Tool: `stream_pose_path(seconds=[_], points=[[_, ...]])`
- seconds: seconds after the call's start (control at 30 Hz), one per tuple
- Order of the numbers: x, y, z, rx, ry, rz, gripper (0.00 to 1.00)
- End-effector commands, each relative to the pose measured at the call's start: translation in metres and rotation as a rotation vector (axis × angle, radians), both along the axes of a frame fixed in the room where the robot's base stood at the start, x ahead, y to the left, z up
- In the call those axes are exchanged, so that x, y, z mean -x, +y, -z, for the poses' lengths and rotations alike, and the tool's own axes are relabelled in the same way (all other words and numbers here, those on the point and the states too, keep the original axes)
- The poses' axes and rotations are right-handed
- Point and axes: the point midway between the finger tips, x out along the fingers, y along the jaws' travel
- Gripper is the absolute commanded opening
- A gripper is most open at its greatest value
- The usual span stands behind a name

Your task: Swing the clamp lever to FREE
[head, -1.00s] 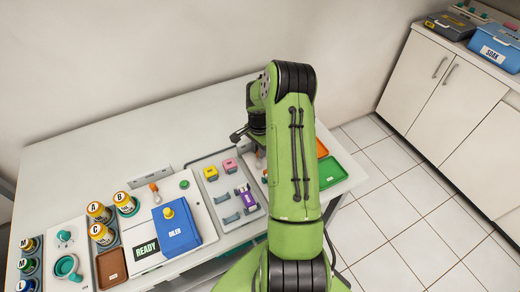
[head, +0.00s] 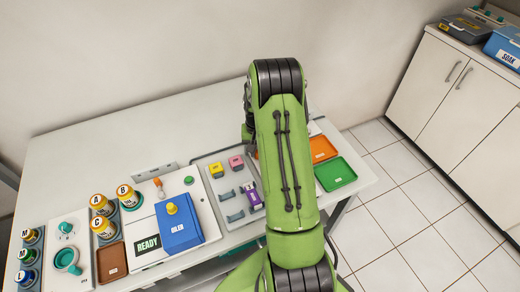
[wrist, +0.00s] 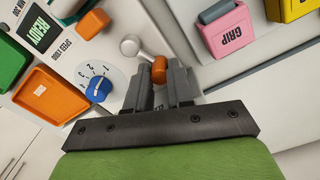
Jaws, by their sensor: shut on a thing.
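In the wrist view, the clamp lever has a pale metal ball hub (wrist: 130,45) and a short arm ending in an orange knob (wrist: 159,69). My gripper (wrist: 162,78) has its two grey fingers on either side of the orange knob and is shut on it. The knob points down and right from the hub in this view. Lettering on the panel between the fingers is mostly covered, and I cannot read a FREE mark. In the head view, my green arm hides the gripper and this lever.
In the wrist view, a blue dial (wrist: 97,88) and an orange tray (wrist: 48,95) lie left of the fingers. A pink GRIP block (wrist: 224,34) and a yellow block (wrist: 290,8) are at upper right. In the head view, a green tray (head: 335,174) sits at the table's right end.

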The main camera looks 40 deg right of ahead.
Motion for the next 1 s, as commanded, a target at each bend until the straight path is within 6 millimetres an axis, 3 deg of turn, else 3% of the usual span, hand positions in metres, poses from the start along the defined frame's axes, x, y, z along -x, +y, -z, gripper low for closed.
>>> stream_pose_path(seconds=[0.4,1.0], points=[[0.001,0.01,0.0,0.001,-0.002,-0.248,0.0],[0.002,0.012,-0.001,0.0,-0.002,-0.308,0.0]])
